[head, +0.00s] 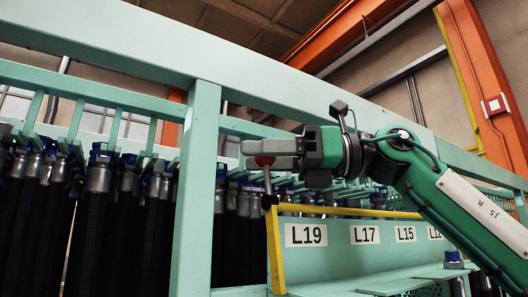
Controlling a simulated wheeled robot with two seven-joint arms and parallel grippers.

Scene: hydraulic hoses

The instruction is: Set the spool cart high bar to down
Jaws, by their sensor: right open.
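My right gripper (262,152) reaches in from the right in the head view, its fingers pointing left. It is open, with its fingers at a lever with a red knob (265,160). The knob shows just below and against the fingers; I cannot tell whether they touch it. The lever's thin rod runs down from the knob to a dark joint (269,201) at the top corner of a yellow frame, so the lever stands about upright. The frame has a yellow post (275,252) and a yellow top bar (355,212). My left gripper is out of view.
A green rack post (197,190) stands just left of the lever. Black hoses (120,225) hang in rows behind. A green beam (270,85) crosses above my gripper.

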